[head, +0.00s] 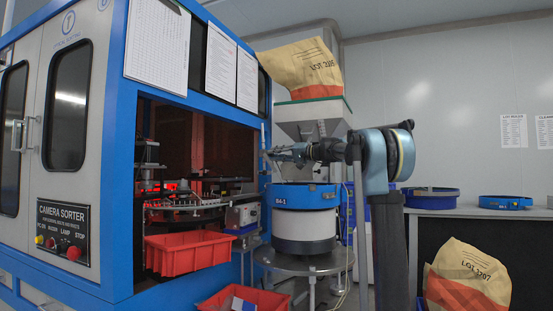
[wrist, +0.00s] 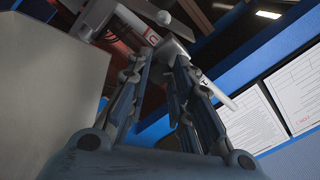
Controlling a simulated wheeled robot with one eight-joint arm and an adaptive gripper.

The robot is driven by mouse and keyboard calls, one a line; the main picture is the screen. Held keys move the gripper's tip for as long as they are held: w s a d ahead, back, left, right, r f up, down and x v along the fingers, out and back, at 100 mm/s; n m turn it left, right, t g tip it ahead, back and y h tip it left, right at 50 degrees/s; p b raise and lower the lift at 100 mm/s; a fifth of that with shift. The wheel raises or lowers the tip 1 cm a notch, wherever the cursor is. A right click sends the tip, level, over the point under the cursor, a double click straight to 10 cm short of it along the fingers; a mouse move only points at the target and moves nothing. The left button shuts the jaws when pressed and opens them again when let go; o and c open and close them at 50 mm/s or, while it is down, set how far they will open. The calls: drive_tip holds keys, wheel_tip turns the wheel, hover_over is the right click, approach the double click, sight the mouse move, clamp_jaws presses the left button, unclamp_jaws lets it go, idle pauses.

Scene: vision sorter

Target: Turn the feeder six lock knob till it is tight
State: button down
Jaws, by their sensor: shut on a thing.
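My gripper (head: 269,154) reaches left from my arm to the blue frame edge of the camera sorter, above the blue-rimmed bowl feeder. In the wrist view both fingers of my gripper (wrist: 172,62) close in on a pale grey piece (wrist: 174,48) between their tips. It seems to be the lock knob, but the fingers hide part of it and I can read no feeder number. A white bar (wrist: 228,100) sticks out beside the right finger. How tight the knob is cannot be seen.
The bowl feeder (head: 300,222) stands on a round metal table (head: 330,262) under my gripper. A grey hopper (head: 310,112) with a paper sack (head: 303,62) rises behind. A red bin (head: 187,252) sits in the sorter opening. Posted sheets (wrist: 252,120) are close on the right.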

drive_tip(key=m, duration=2.1)
drive_tip(key=shift+d+f, duration=0.1)
drive_tip(key=shift+f, duration=0.2)
drive_tip(key=m, duration=0.5)
drive_tip(key=shift+m, duration=0.4)
drive_tip(key=c, duration=1.4)
unclamp_jaws()
